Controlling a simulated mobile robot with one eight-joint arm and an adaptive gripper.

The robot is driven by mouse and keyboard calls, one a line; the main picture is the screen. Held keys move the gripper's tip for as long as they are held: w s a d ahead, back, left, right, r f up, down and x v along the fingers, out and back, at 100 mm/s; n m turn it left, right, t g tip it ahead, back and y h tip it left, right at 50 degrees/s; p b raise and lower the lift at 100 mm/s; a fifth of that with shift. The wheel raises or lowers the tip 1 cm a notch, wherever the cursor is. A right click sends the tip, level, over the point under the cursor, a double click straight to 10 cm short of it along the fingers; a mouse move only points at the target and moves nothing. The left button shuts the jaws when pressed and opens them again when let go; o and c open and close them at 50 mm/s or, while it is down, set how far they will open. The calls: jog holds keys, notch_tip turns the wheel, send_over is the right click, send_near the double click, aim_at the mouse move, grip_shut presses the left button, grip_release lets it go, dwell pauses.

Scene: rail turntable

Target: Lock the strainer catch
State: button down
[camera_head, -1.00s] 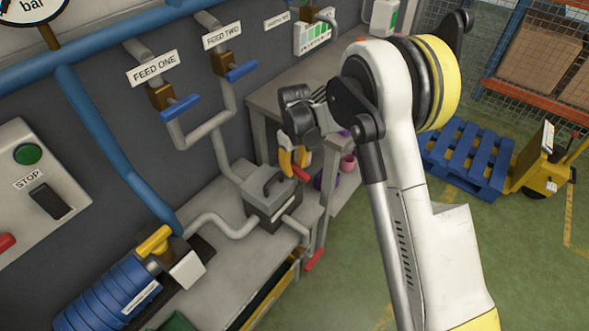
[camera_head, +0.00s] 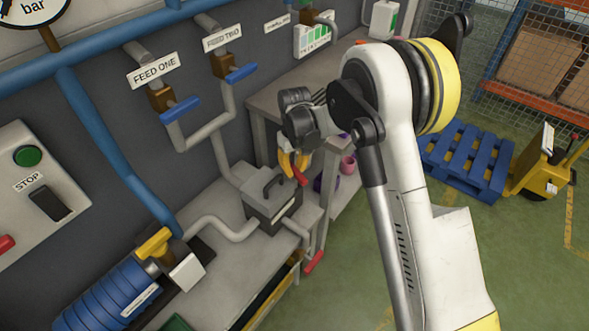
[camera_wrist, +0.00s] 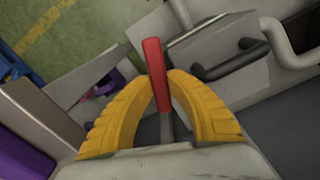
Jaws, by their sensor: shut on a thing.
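The strainer is a grey box (camera_head: 272,212) on the bench, with a dark handle on its lid; it also shows in the wrist view (camera_wrist: 205,55). The lid looks down on the box. The red-gripped catch lever (camera_wrist: 156,72) stands beside the box, its grey shank running down between my fingers. My gripper (camera_wrist: 164,82), with yellow ribbed fingers, is shut on the red catch lever. In the head view my gripper (camera_head: 294,166) is at the box's far right side, with the red catch (camera_head: 300,177) at its tips. The catch's lower end is hidden.
A second red handle (camera_head: 314,262) sticks out at the bench's front edge. Pipes join the box, and blue-handled feed valves (camera_head: 180,109) are on the wall. A blue filter cylinder (camera_head: 115,297) lies at left. The floor in front is clear.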

jog(key=m, duration=1.4)
dwell(0.5)
jog(key=c, duration=1.6)
grip_release()
notch_tip(320, 180, up, 12)
